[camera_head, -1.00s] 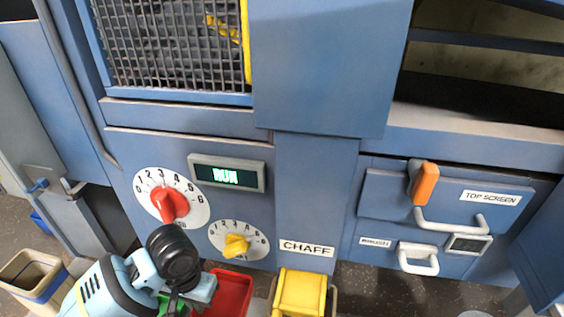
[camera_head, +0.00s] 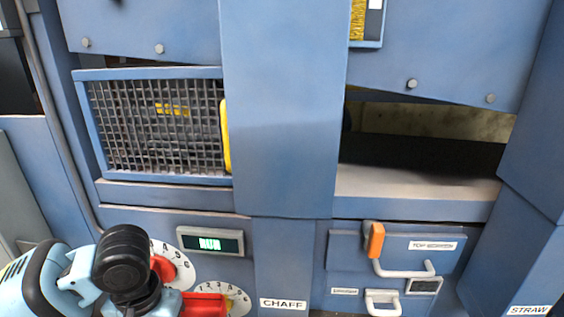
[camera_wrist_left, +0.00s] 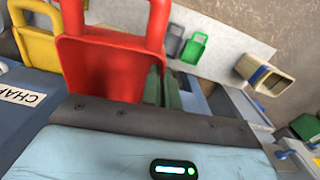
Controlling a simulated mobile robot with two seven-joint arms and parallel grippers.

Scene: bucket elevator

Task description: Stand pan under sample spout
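A red pan (camera_wrist_left: 105,68) with a loop handle fills the upper left of the left wrist view. My left gripper (camera_wrist_left: 160,88) shows there as two narrow greenish fingers close together against the pan's right side. It appears shut on the pan, though the contact is partly hidden. In the head view the red pan (camera_head: 205,306) shows beside my left wrist at the bottom edge, in front of the lower dial. Most of it is cut off. My right gripper is not in view. I cannot make out a sample spout.
A yellow container (camera_wrist_left: 35,40) stands near the CHAFF label (camera_head: 283,303). A green pan (camera_wrist_left: 194,52), a grey one (camera_wrist_left: 174,40) and a beige bin (camera_wrist_left: 268,75) are farther off.

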